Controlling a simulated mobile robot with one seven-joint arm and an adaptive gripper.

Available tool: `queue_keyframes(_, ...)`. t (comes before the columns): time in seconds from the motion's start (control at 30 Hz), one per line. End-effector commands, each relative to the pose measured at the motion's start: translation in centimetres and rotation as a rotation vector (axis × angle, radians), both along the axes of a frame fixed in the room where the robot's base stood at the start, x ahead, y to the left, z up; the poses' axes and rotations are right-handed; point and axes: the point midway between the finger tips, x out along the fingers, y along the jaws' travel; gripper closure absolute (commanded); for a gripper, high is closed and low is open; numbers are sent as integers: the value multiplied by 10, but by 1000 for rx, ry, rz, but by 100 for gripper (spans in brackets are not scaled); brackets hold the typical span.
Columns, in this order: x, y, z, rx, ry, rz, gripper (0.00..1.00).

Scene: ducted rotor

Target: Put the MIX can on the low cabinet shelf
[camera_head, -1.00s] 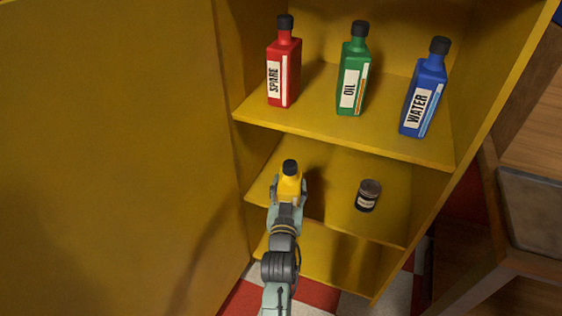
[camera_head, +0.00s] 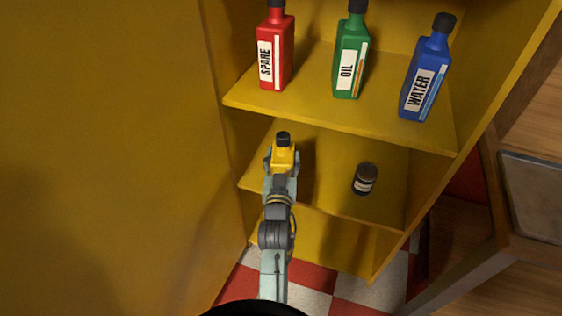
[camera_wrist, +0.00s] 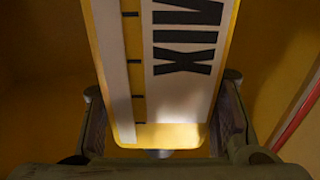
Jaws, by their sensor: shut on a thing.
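The yellow MIX can (camera_head: 283,156) with a black cap stands at the left of the cabinet's lower shelf area in the head view. My gripper (camera_head: 281,170) is shut on it, one finger on each side. In the wrist view the can (camera_wrist: 172,135) shows its white MIX label between the fingers of my gripper (camera_wrist: 160,132). The low cabinet shelf (camera_head: 325,190) lies behind and around the can. Whether the can's base touches the shelf is hidden by my gripper.
A small dark jar (camera_head: 365,179) stands on the same shelf to the right. Red SPARE (camera_head: 274,52), green OIL (camera_head: 350,58) and blue WATER (camera_head: 427,75) bottles stand on the shelf above (camera_head: 310,112). A yellow panel (camera_head: 110,150) fills the left. Shelf room is free between can and jar.

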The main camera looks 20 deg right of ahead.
Motion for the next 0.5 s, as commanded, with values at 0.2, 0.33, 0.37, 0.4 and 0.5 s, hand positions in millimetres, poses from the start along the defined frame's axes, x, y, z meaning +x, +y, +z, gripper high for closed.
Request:
queue_keyframes(0.2, 19, -13, -2, -1, -3, 0, 97)
queue_keyframes(0.33, 30, -20, -4, -1, -2, 0, 97)
queue_keyframes(0.37, 32, -22, -4, -1, -3, 0, 97)
queue_keyframes(0.4, 36, -24, -5, 0, -3, 0, 97)
queue_keyframes(0.5, 44, -30, -6, 0, -3, -1, 97)
